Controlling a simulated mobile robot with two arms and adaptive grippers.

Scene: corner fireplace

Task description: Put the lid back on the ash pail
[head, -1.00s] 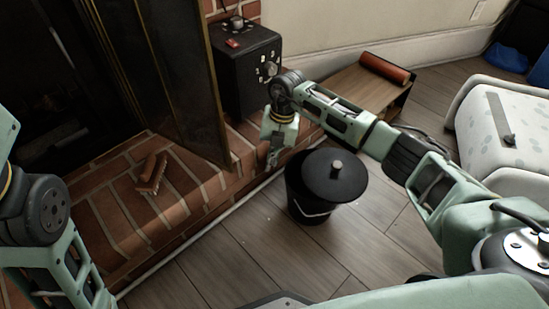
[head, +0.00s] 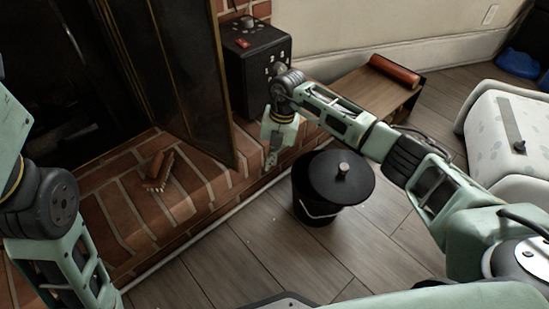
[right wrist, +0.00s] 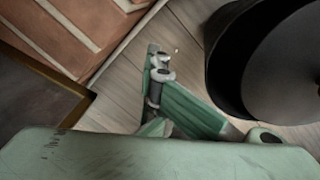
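The black ash pail (head: 312,208) stands upright on the wood floor beside the brick hearth. Its round black lid (head: 356,187), with a pale knob, lies on top of the pail, off centre to the right and overhanging the rim. In the right wrist view the pail (right wrist: 222,62) and lid (right wrist: 287,75) fill the upper right. My right gripper (head: 270,161) points down left of the pail, near the hearth edge, apart from pail and lid. Its fingers (right wrist: 158,68) show in the wrist view, but their opening is unclear. My left arm shows; its gripper is outside the frame.
A black box with knobs (head: 256,62) stands on the brick hearth (head: 185,205), behind my right gripper. A small brush (head: 158,172) lies on the hearth. A low wooden table (head: 362,92) with a red-brown roll (head: 395,69) is behind. Floor before the pail is clear.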

